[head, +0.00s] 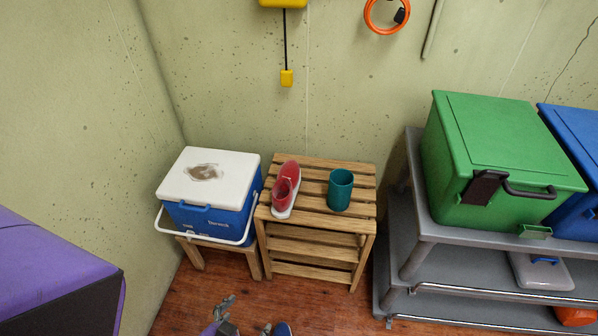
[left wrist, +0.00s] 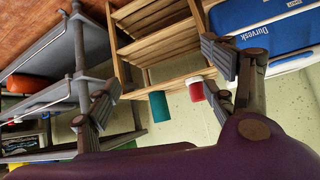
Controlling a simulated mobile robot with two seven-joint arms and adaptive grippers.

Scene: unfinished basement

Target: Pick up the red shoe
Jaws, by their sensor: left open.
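The red shoe (head: 286,186), with a white sole, lies on the top slats of a wooden slatted rack (head: 321,203), at its left side. In the left wrist view, which is turned upside down, part of the shoe (left wrist: 196,90) shows beside the gripper fingers. My left gripper (head: 243,318) is at the bottom edge of the head view, in front of and below the rack, apart from the shoe. In the left wrist view its fingers (left wrist: 160,84) are spread with nothing held between them. My right gripper is not in view.
A teal cup (head: 340,190) stands right of the shoe on the rack. A grey shelf cart (head: 409,234) with a green box (head: 500,150) stands at the right. Wooden floor is open in front.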

